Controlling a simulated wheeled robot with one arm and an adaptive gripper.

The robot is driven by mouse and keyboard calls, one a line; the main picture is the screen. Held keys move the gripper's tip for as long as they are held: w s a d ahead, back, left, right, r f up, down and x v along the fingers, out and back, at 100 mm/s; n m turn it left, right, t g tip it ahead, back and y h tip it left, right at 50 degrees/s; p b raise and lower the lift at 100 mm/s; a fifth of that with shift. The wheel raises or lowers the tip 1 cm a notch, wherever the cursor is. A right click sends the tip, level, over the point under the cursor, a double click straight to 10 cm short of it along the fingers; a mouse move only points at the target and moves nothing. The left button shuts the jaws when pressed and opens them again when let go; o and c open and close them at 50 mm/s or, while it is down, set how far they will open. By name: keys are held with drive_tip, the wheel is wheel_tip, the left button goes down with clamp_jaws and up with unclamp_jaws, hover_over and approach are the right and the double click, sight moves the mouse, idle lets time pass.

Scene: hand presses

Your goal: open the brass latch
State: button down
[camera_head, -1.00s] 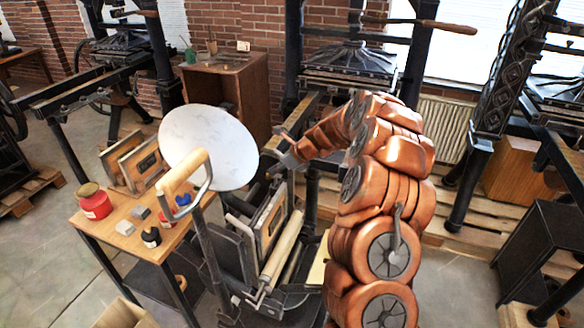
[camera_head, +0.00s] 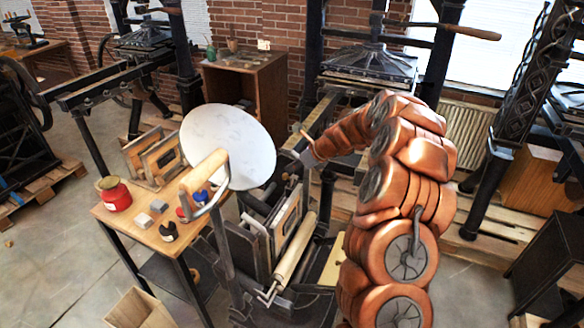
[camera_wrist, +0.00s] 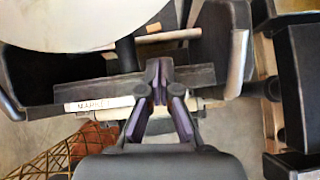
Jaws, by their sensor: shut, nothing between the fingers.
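The hand press stands at the centre of the head view, with a round pale disc (camera_head: 236,140), a wooden-gripped handle (camera_head: 203,172) and a pale roller (camera_head: 293,258). The disc fills the upper left of the wrist view (camera_wrist: 80,22). I cannot make out a brass latch for certain in either view. My gripper (camera_wrist: 158,68) is shut and empty, its dark fingertips over or against a dark bar of the press; the gap cannot be judged. A small white lettered label (camera_wrist: 98,104) is left of the fingers.
A small wooden table (camera_head: 150,236) left of the press holds a red jar (camera_head: 115,194) and small pots. A wooden cabinet (camera_head: 245,90) and larger presses stand behind. A dark stand (camera_head: 550,245) is at right. Floor shows at left.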

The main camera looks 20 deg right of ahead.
wheel_tip(320, 180, up, 12)
drive_tip(key=a+b, duration=0.1)
drive_tip(key=b, duration=0.1)
drive_tip(key=shift+w+a+f, duration=0.15)
drive_tip(key=shift+w+f, duration=0.05)
drive_tip(key=shift+f, duration=0.05)
idle(0.5)
drive_tip(key=s+a+r+n+g+h, duration=0.1)
drive_tip(key=s+a+n+g, duration=0.2)
drive_tip(key=s+a+n, duration=0.6)
drive_tip(key=s+a+n+g, duration=0.2)
drive_tip(key=s+a+n, duration=0.35)
drive_tip(key=s, duration=0.75)
drive_tip(key=s+d+f+n+g+h, duration=0.1)
drive_tip(key=s+n, duration=0.6)
drive_tip(key=s, duration=0.7)
drive_tip(key=s+f+n+g+h, duration=0.2)
drive_tip(key=s+n, duration=0.5)
drive_tip(key=s, duration=0.8)
wheel_tip(320, 180, down, 2)
drive_tip(key=shift+s+d+g+h, duration=0.3)
drive_tip(key=shift+d+h, duration=0.1)
drive_tip(key=shift+h, duration=0.4)
